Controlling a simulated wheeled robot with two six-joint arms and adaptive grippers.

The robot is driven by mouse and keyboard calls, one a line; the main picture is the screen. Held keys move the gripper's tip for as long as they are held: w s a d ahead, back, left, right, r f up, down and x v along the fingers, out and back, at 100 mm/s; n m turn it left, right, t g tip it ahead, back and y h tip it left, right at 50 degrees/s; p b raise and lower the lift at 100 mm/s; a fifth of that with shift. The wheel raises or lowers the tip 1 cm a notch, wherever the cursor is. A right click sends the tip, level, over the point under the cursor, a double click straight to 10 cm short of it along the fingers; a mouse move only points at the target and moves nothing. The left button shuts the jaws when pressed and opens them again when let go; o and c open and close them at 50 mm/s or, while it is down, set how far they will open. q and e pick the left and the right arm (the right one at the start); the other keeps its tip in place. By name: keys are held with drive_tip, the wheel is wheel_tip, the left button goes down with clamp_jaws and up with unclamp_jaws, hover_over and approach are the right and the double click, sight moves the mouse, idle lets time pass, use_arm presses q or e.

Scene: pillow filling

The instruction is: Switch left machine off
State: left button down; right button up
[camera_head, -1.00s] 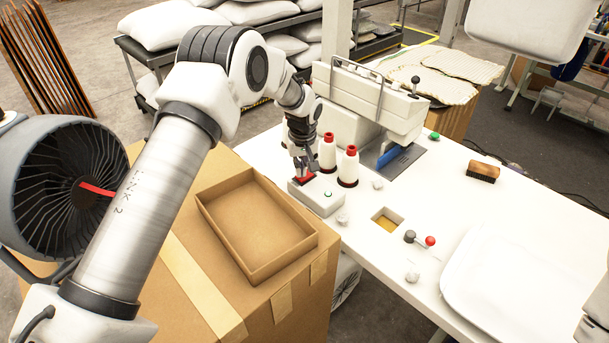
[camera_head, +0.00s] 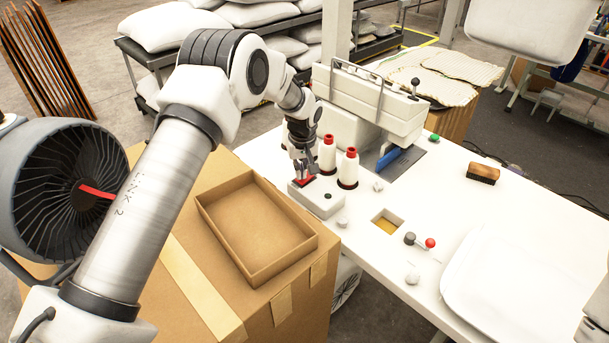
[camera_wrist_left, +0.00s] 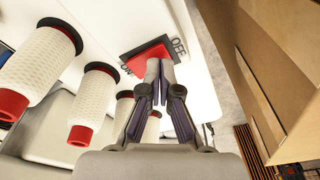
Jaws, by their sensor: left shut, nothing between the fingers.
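The left machine's white switch box (camera_head: 318,199) stands on the near left corner of the white table. Its red rocker switch (camera_head: 306,181) is partly hidden by my left gripper (camera_head: 302,172). In the left wrist view the red switch (camera_wrist_left: 146,50) sits in a dark frame between the ON and OFF labels. My left gripper also shows there (camera_wrist_left: 160,70), with its fingers shut and empty. The fingertips are at the switch, at its lower edge in that view. A small round indicator (camera_head: 327,196) on the box looks dark. My right gripper is out of view.
White thread cones with red tops (camera_head: 348,168) stand close behind the box. An open cardboard tray (camera_head: 258,225) lies on a large carton to the left. A brush (camera_head: 483,173), a red-knobbed lever (camera_head: 430,243) and a white pillow (camera_head: 510,285) are farther right.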

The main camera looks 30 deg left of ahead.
use_arm(q)
drive_tip(key=shift+r+p, duration=1.9)
drive_tip(key=shift+r, duration=1.25)
drive_tip(key=shift+s, duration=0.1)
drive_tip(key=shift+f, duration=0.1)
